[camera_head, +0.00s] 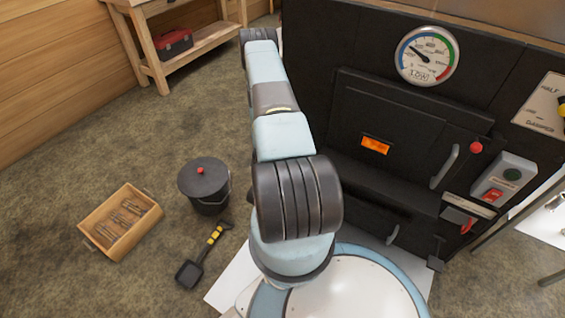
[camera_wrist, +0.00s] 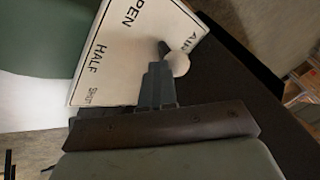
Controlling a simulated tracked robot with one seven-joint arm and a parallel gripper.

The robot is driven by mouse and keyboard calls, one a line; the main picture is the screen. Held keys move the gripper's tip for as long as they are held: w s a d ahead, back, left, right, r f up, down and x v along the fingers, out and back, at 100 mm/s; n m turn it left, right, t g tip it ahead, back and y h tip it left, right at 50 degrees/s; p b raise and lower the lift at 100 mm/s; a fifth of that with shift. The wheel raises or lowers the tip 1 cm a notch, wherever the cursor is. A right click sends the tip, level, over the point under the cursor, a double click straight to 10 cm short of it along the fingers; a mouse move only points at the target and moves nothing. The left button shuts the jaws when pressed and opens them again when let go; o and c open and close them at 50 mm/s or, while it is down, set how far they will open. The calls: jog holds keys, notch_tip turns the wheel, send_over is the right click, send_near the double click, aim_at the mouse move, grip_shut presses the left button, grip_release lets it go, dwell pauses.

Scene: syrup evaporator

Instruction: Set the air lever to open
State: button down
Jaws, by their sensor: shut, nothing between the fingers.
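In the wrist view, a white plate (camera_wrist: 120,55) carries the words AIR, OPEN, HALF and SHUT. The air lever shows as a pale round knob (camera_wrist: 179,64) on a dark stem, near the word AIR. My gripper (camera_wrist: 158,72) is shut and empty, its tips in front of the plate and just left of the knob. I cannot tell whether they touch the knob. The fingers hide part of the plate, and I cannot tell which mark the lever stands at. In the head view neither the air plate nor my gripper can be made out.
The black evaporator front (camera_head: 400,125) with a dial gauge (camera_head: 427,55) stands right of my arm. A damper plate (camera_head: 545,105) is at the far right. A lidded bucket (camera_head: 205,186), a shovel (camera_head: 200,258) and a wooden crate (camera_head: 122,222) are on the floor at left. A workbench (camera_head: 185,45) stands behind.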

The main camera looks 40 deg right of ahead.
jog(key=shift+w+a+r, duration=0.1)
jog(key=shift+w+r, duration=0.05)
jog(key=shift+w, duration=0.35)
jog(key=v, duration=0.9)
jog(key=shift+s+a+r, duration=0.25)
jog(key=shift+s, duration=0.05)
jog(key=shift+r, duration=0.1)
